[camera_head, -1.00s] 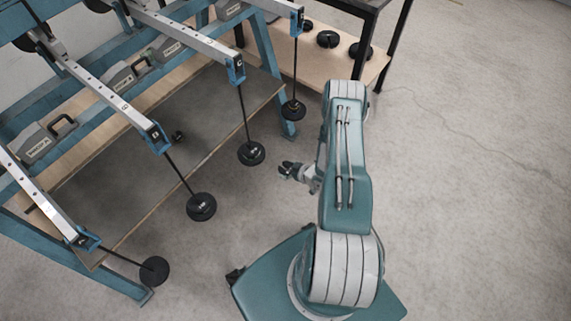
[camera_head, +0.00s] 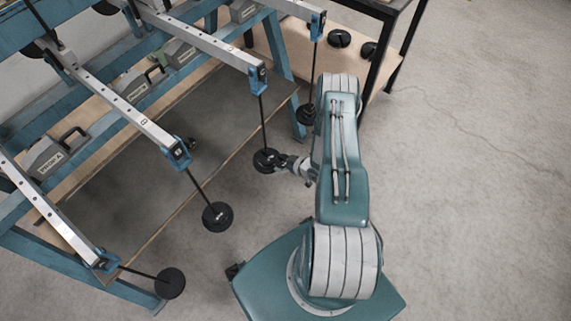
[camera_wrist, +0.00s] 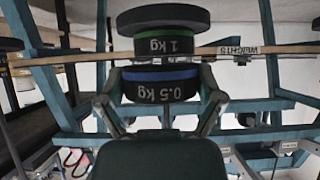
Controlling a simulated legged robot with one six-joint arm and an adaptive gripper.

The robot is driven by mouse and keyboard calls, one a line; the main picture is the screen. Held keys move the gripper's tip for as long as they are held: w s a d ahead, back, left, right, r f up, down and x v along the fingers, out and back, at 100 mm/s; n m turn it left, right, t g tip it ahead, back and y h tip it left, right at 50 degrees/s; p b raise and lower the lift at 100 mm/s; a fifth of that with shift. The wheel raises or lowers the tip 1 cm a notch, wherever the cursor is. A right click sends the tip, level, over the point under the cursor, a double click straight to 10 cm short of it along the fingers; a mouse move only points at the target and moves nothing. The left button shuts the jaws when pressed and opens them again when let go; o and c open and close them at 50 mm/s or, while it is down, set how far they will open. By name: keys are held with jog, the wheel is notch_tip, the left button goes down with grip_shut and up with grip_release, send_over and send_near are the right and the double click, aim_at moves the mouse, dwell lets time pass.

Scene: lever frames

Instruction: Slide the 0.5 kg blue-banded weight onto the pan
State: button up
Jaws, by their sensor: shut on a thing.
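The 0.5 kg weight (camera_wrist: 161,84) with its blue band is between the fingers of my gripper (camera_wrist: 162,100) in the wrist view. My gripper is shut on it. In the head view, my gripper (camera_head: 287,163) is right beside the dark disc stack (camera_head: 265,160) at the end of a hanging rod. The held weight is not distinct from the stack there.
Other hanging rods carry dark discs at left (camera_head: 217,216), front left (camera_head: 170,283) and right (camera_head: 306,114). The blue lever frame (camera_head: 285,75) stands behind them. A shelf (camera_head: 377,73) with dark round weights is at the top. The floor at right is clear.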

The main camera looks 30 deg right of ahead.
aim_at(267, 154)
jog(key=shift+w+a, duration=0.6)
jog(key=shift+w, duration=0.7)
jog(key=shift+w+a, duration=0.2)
jog(key=shift+w, duration=0.05)
jog(key=shift+w+a, duration=0.2)
jog(key=shift+w, duration=0.45)
jog(key=shift+w+a, duration=0.25)
jog(key=shift+w, duration=0.35)
jog(key=shift+w+a, duration=0.2)
jog(key=shift+w, duration=0.45)
jog(key=shift+f, duration=0.3)
dwell(0.9)
jog(key=o, duration=1)
jog(key=shift+o, duration=0.2)
